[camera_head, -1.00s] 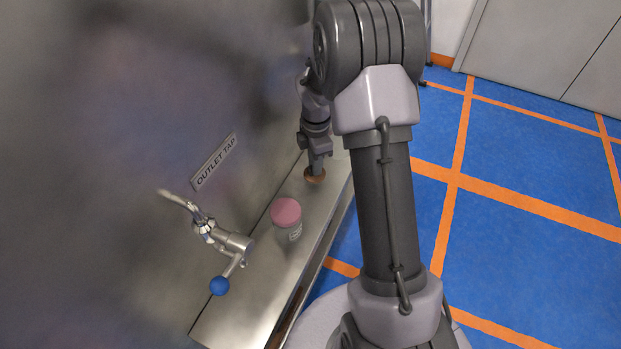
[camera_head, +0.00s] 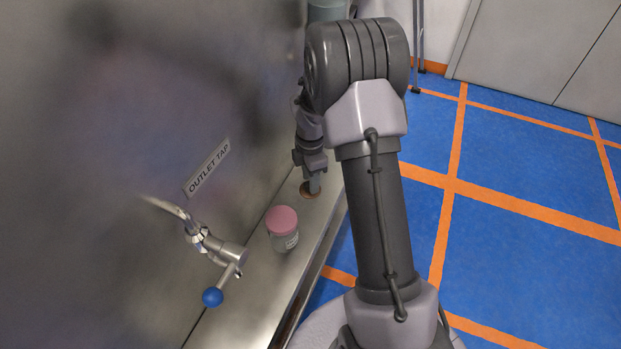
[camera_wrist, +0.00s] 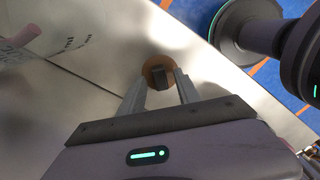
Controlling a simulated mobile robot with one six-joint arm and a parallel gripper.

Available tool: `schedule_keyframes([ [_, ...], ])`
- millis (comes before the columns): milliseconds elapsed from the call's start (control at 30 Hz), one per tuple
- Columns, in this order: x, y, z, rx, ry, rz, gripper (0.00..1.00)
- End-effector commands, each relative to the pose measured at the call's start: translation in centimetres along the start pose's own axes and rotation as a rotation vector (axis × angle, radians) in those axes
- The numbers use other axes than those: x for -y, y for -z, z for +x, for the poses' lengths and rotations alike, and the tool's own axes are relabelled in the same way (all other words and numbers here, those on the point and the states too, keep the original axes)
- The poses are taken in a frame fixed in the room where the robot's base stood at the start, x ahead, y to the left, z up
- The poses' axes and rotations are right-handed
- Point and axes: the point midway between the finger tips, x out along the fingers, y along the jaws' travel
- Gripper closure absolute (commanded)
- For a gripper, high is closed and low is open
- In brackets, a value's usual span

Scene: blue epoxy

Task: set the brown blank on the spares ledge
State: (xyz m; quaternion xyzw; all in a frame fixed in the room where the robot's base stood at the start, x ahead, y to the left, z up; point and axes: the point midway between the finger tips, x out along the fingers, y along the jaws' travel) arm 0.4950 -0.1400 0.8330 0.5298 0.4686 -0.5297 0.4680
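The brown blank (camera_head: 307,191), a round brown disc with a dark grey block on it, is at the steel ledge (camera_head: 262,271) below the wall. My gripper (camera_head: 313,188) is directly above it, fingers pointing down. In the wrist view the gripper (camera_wrist: 163,84) has its fingers on both sides of the block, which fills the gap, and the brown disc (camera_wrist: 151,66) shows beyond the fingertips. The disc looks level with the ledge top; I cannot tell whether it touches. I see no readable label naming this ledge.
A pink-lidded jar (camera_head: 283,231) stands on the ledge nearer the camera. An outlet tap (camera_head: 219,250) with a blue knob sticks out from the wall beside it. The ledge's outer edge drops to a clear blue floor (camera_head: 520,160) with orange lines.

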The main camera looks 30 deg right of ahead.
Motion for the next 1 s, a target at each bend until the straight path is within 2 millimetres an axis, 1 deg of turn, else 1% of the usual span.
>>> schedule_keyframes([
  [200, -0.1, 0.0, -6.4, 0.001, -0.004, -0.001, 0.61],
  [300, -0.1, 0.0, -9.0, 0.000, -0.003, 0.000, 0.61],
  [400, -0.1, 0.0, -10.9, 0.000, -0.002, 0.000, 0.61],
  [500, 0.0, 0.0, -11.9, 0.001, -0.003, 0.001, 0.61],
  [567, 0.2, 0.4, -13.1, -0.001, -0.014, 0.035, 0.61],
  [633, 1.0, 1.8, -16.2, -0.011, -0.053, 0.152, 0.61],
  [667, 1.7, 2.7, -18.1, -0.021, -0.077, 0.233, 0.61],
  [700, 3.2, 4.2, -20.9, -0.042, -0.113, 0.362, 0.61],
  [733, 4.6, 5.3, -23.1, -0.066, -0.139, 0.474, 0.61],
  [767, 6.2, 6.6, -25.1, -0.095, -0.165, 0.590, 0.61],
  [800, 8.6, 8.1, -27.4, -0.143, -0.193, 0.749, 0.61],
  [833, 10.5, 9.2, -29.0, -0.184, -0.211, 0.869, 0.61],
  [867, 12.5, 10.2, -30.3, -0.230, -0.223, 0.988, 0.61],
  [900, 15.2, 11.4, -31.5, -0.295, -0.231, 1.139, 0.61],
  [1000, 20.8, 13.4, -32.9, -0.451, -0.211, 1.461, 0.61],
])
